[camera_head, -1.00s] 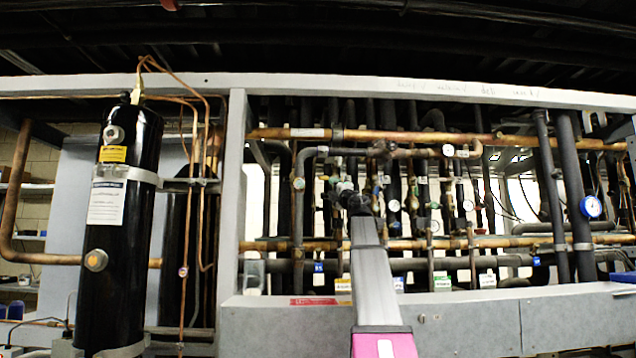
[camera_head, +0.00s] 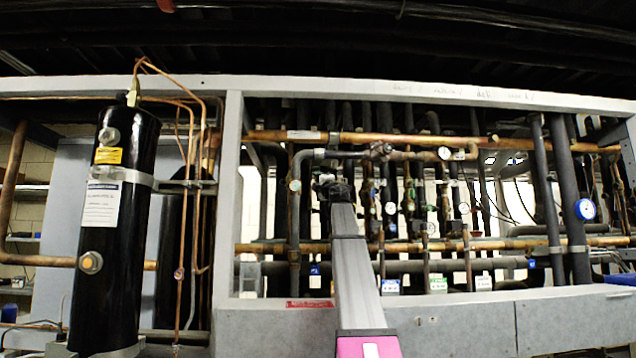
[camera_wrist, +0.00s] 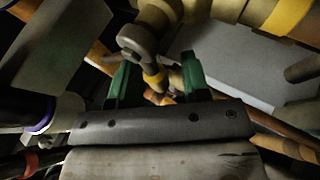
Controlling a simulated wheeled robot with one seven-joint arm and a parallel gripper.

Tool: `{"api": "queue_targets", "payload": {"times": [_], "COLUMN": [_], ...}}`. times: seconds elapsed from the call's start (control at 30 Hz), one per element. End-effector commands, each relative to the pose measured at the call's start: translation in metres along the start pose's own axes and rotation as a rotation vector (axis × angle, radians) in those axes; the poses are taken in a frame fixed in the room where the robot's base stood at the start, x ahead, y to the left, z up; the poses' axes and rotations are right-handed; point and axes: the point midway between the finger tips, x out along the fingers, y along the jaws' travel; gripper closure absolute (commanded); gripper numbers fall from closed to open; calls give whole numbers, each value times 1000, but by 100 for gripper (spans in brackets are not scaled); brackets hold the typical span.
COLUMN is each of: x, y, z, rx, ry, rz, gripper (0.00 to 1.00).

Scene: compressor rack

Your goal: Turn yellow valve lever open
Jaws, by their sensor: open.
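In the wrist view my gripper (camera_wrist: 156,72) is open, with its two green fingers apart. A grey, rounded metal fitting with a short yellow part, which looks like the yellow valve lever (camera_wrist: 154,78), shows between and just beyond the fingers. I cannot tell whether either finger touches it. In the head view my gripper (camera_head: 334,188) is a dark shape at the end of my arm, among the rack's pipes and valves. The lever cannot be made out there behind it.
Copper pipe (camera_head: 400,139) crosses the rack above my gripper, and dark vertical pipes crowd around it. A black cylinder (camera_head: 117,240) stands at left. In the wrist view, a yellow-banded pipe (camera_wrist: 288,16) lies close at upper right.

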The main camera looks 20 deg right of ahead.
Motion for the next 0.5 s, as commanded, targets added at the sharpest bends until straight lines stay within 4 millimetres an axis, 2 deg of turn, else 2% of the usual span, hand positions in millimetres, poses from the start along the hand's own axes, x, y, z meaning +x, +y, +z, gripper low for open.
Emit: {"api": "queue_targets", "payload": {"times": [0.1, 0.13, 0.23, 0.27, 0.5], "x": [0, 0, -1, -1, -1], "y": [0, 0, 0, 0, 0], "z": [0, 0, 0, 0, 0], "rx": [0, 0, 0, 0, -5], "ry": [0, 0, 0, 0, 4], "rz": [0, 0, 0, 0, -2], "gripper": [57, 63, 96, 100, 100]}}
